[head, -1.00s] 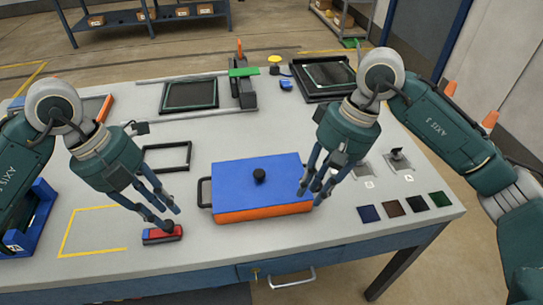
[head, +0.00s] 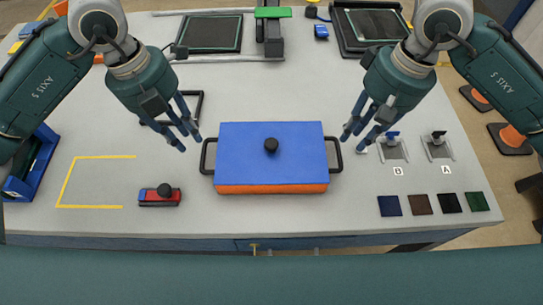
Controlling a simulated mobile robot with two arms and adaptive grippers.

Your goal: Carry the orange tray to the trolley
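The orange tray (head: 272,189) stands on the grey workbench with a blue lid (head: 240,155) on it. The lid has a black knob, and a black handle sticks out at each end of the tray. My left gripper (head: 187,143) is open and empty, above and just left of the left handle (head: 207,156). My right gripper (head: 352,140) is open and empty, above and just right of the right handle (head: 334,154). Neither gripper appears to touch the tray. The trolley is not in view.
A red and blue block with a black knob (head: 160,195) lies left of the tray. Two levers marked B (head: 393,148) and A (head: 438,147) stand to the right, with several coloured squares in front. A black frame (head: 197,105) lies behind my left gripper.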

